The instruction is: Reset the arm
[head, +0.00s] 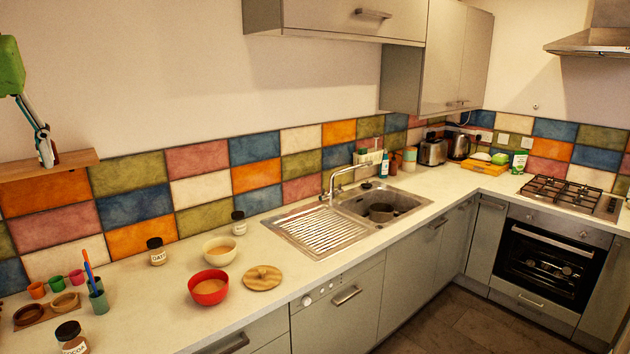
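Neither of my grippers nor any arm of mine can be made out in the head view. The state of both grippers is therefore not shown.
A wooden wall shelf (62,164) is at the left, with a partly cut-off green object on a thin rod (11,68) above it. Bowls, including a red one (208,288), jars and cups stand on the left counter. A sink (382,208) holds a pot. The counter's front right is clear.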

